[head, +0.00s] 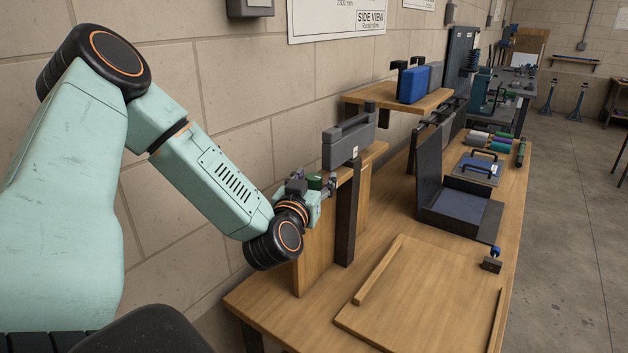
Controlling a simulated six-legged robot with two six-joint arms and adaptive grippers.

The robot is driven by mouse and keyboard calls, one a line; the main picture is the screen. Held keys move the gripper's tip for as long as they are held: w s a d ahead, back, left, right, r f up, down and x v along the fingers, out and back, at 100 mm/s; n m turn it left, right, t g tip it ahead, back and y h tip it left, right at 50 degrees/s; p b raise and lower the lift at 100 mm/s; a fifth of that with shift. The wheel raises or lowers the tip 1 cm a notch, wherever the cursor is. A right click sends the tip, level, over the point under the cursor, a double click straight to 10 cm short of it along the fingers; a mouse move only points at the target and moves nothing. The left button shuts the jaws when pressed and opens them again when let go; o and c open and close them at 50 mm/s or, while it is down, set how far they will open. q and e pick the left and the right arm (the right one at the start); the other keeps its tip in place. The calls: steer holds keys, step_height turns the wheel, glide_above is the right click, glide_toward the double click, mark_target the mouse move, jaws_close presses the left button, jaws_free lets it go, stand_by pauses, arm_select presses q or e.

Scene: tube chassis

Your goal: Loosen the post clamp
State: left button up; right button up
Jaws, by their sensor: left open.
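My left arm comes in from the left, and its open gripper (328,186) is at the wooden stand, just left of the dark upright post (346,215). A small green part (314,181) shows at the gripper; I cannot tell whether it belongs to the gripper or to a clamp. A grey case-like block with a handle (348,146) sits on top of the stand. I cannot make out a post clamp for certain; the wrist hides part of the stand. A small dark clamp-like piece with a blue knob (493,259) is on the bench. My right gripper is not in view.
The wooden bench (270,303) bears a shallow wooden tray (420,310) in front and a dark open box (458,207) behind it. A raised shelf (432,103) holds a blue case (413,84). Several coloured rolls lie farther back. The block wall is close behind the stand.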

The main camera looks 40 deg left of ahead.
mark_target(310, 184)
arm_select(q)
steer(key=shift+s, duration=0.15)
steer(key=v, duration=0.5)
steer(key=shift+s+d, duration=0.15)
steer(key=shift+s, duration=0.2)
steer(key=shift+v, duration=0.75)
steer(key=shift+d, duration=0.1)
steer(key=shift+w, duration=0.1)
